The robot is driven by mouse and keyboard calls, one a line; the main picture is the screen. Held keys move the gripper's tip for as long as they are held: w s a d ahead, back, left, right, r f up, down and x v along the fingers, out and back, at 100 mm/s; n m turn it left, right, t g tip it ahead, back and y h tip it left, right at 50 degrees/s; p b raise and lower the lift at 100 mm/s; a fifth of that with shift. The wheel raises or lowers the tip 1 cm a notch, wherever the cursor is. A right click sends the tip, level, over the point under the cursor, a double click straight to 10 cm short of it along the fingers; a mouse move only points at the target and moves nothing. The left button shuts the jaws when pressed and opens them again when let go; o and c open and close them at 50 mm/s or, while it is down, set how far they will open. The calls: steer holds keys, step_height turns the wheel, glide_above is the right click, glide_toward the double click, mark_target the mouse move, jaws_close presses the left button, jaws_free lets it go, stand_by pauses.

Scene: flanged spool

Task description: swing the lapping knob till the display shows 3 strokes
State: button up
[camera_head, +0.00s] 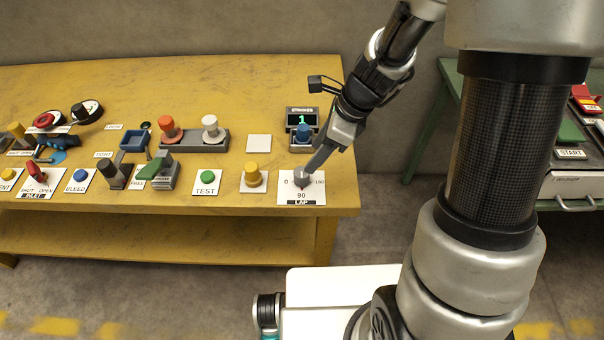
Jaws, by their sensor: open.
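The lapping knob (301,179) is a small dark knob on a white plate (314,191) at the right front of the yellow table. The plate reads 0, 90, 100 and LAP. My gripper (307,170) reaches down from the upper right, with its fingertips at the knob. The fingers partly cover the knob, so its pointer direction is unclear and I cannot tell whether they touch it. The strokes display (302,119) stands behind the plate and shows a green 1. A blue knob (303,132) is just in front of the display.
A green TEST button (207,177) is further left. Red and white knobs (210,128) sit on a grey block behind. The yellow table (260,85) is bare at the back. A green table (425,130) stands at right.

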mark_target(302, 172)
steer(key=b+x, duration=0.2)
steer(key=x, duration=0.7)
steer(key=shift+a+f, duration=0.1)
steer(key=shift+f, duration=0.25)
steer(key=shift+c, duration=0.4)
steer(key=c, duration=1)
steer(key=shift+o, duration=0.2)
